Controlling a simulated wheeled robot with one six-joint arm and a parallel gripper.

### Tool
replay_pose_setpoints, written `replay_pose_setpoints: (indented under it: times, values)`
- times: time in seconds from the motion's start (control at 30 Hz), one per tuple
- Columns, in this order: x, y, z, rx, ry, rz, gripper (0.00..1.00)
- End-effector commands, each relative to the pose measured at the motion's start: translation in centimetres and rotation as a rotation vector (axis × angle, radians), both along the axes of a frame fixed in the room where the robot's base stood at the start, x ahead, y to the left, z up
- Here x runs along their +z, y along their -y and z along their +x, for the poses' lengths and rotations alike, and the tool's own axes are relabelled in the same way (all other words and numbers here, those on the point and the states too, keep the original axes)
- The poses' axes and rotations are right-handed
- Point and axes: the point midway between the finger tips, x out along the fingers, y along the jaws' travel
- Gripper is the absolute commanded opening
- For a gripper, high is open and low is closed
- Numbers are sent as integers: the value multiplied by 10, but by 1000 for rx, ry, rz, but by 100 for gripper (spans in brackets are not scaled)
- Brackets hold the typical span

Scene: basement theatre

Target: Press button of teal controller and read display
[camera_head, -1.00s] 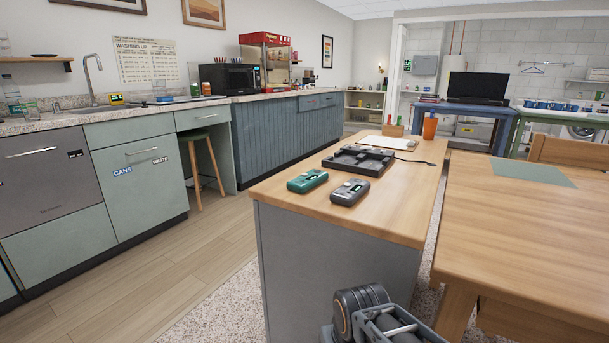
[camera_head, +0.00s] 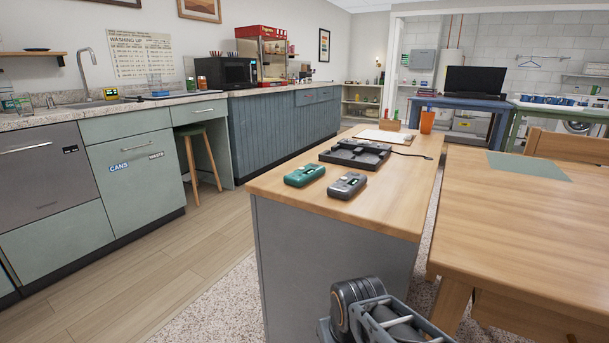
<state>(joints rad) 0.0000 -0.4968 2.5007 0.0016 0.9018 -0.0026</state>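The teal controller (camera_head: 304,175) lies flat near the left edge of the wooden-topped island (camera_head: 392,213). A small pale display and a light round spot show on its top, too small to read. A similar grey controller (camera_head: 347,185) lies just to its right, apart from it. My arm shows at the bottom of the view, low in front of the island. Its gripper fingers are not in the frame.
A black tray (camera_head: 354,153) with a cable sits behind the controllers, with a clipboard (camera_head: 385,136) and an orange cup (camera_head: 427,122) further back. A wooden table (camera_head: 530,230) stands close on the right. Open floor (camera_head: 150,290) lies to the left of the island.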

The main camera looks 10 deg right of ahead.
Motion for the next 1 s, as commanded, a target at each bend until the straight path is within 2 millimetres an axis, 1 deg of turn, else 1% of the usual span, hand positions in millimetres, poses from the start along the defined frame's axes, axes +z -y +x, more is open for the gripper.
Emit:
replay_pose_setpoints:
  times: [0.03, 0.27, 1.0]
  values:
    - [0, 0, 0, 0, 0, 0, 22]
    - [0, 0, 0, 0, 0, 0, 0]
    - [0, 0, 0, 0, 0, 0, 0]
